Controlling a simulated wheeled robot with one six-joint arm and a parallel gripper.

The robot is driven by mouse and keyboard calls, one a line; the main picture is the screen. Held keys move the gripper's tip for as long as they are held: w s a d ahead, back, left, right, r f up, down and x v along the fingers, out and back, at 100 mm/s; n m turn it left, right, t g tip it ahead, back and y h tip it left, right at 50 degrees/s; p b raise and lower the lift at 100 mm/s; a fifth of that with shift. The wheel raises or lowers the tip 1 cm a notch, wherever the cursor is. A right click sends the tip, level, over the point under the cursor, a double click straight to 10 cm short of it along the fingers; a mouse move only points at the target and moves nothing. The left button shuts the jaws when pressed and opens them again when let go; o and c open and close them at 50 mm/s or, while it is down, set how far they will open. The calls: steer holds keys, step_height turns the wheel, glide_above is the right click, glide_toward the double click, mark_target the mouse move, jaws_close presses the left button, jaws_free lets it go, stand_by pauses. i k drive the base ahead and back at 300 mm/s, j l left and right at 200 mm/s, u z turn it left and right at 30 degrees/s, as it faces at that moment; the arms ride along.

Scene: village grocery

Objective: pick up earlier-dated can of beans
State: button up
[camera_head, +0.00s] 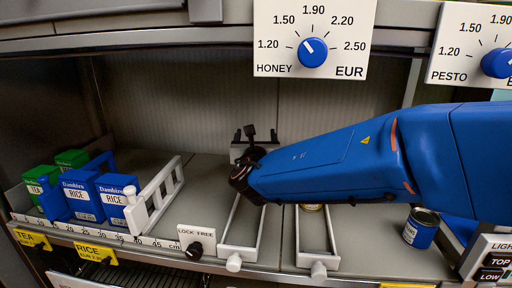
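A dark blue can (421,228) with a white label stands upright on the shelf at the right, below my arm. Small print shows on its label, too small to read, so no date can be told. Part of another can (312,207) with a yellowish rim shows under my arm, inside a white frame; the arm hides most of it. My gripper (256,136) is at the end of the blue arm, mid-shelf, pointing toward the back panel and well left of the blue can. Its dark parts are small, and its opening cannot be made out.
Blue rice boxes (115,198) and green tea boxes (41,183) stand at the left behind a white divider (160,192). Two white pull-out frames (239,232) with knobs sit mid-shelf. A lock sign (197,241) stands on the front edge. Price-dial signs (313,38) hang above.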

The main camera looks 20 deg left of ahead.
mark_target(421, 226)
steer(key=k, duration=1)
